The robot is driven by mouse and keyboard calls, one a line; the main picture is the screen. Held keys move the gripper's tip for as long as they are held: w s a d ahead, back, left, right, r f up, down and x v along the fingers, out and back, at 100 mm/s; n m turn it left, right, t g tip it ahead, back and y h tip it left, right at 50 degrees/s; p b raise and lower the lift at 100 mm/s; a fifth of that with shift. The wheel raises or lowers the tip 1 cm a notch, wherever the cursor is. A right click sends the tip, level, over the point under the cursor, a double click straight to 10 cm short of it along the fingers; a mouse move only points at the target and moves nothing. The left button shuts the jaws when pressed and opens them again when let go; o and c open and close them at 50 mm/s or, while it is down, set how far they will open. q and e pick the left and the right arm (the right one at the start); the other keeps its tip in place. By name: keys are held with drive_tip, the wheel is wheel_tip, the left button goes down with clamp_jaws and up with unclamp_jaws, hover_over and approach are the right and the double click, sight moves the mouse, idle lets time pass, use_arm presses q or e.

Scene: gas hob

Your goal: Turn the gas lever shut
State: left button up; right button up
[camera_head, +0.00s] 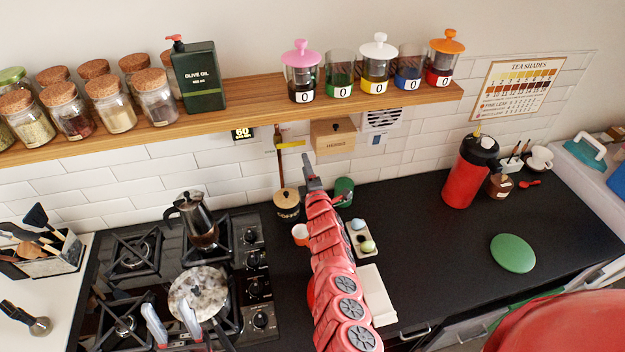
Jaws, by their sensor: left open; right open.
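The gas lever (291,144) is a small yellow handle on a thin vertical pipe (281,170) on the tiled wall below the shelf. The lever lies roughly level, pointing right, across the pipe. My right gripper (309,168), at the end of the red segmented arm, is just below and right of the lever's free end. Its jaws are open, seen nearly edge-on, with nothing visible between them. Whether it touches the lever is unclear. My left gripper (171,325) is open low at the left, its two pale fingers over the front of the hob (228,240).
A moka pot (199,222) and a steel pot (198,291) stand on the hob. A wooden shelf (240,105) with jars overhangs the lever. A cork-coloured canister (287,206) stands below the pipe. The black counter (435,250) has free room at right.

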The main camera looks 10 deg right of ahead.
drive_tip(key=s+p, duration=0.3)
drive_tip(key=s, duration=0.4)
drive_tip(key=shift+s, duration=0.35)
idle(0.4)
